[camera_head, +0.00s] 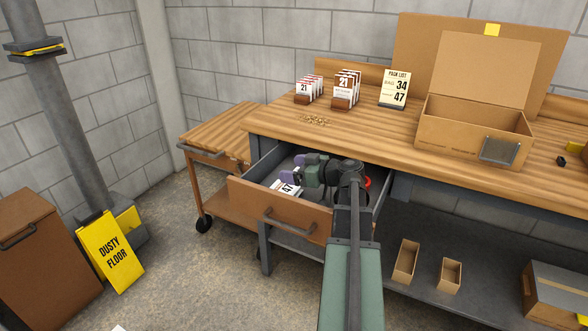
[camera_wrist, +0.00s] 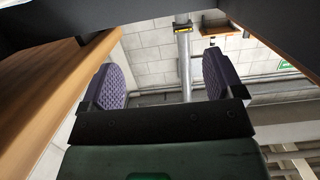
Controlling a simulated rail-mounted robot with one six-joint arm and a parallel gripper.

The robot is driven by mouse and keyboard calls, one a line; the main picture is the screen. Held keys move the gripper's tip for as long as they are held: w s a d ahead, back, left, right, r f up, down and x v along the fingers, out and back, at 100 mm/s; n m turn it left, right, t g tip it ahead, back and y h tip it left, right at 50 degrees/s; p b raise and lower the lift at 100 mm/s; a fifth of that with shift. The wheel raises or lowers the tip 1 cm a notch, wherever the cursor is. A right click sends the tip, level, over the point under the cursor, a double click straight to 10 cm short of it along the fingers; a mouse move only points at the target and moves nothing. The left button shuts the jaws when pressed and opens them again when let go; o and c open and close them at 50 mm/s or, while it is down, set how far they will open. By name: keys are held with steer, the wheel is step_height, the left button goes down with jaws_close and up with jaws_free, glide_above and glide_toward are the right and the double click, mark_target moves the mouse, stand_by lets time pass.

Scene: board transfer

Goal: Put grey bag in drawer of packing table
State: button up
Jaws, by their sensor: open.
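The wooden drawer (camera_head: 251,201) of the packing table (camera_head: 370,122) is pulled open. My gripper (camera_head: 292,169) is at the open drawer, its purple pads apart with nothing seen between them. In the wrist view the two pads of my gripper (camera_wrist: 160,82) stand wide apart. A white packet or card marked 47 (camera_head: 287,188) lies in the drawer just below the pads. I cannot tell whether it is the grey bag or part of it. No other thing is clearly a grey bag. My arm hides the drawer's right part.
A wooden cart (camera_head: 212,135) stands left of the drawer. Small open boxes (camera_head: 405,262) sit on the lower shelf. A yellow floor sign (camera_head: 110,252) stands at left.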

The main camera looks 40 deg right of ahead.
steer(key=p+v, duration=0.1)
steer(key=v, duration=1.1)
steer(key=shift+r+p, duration=0.2)
steer(key=shift+p, duration=0.1)
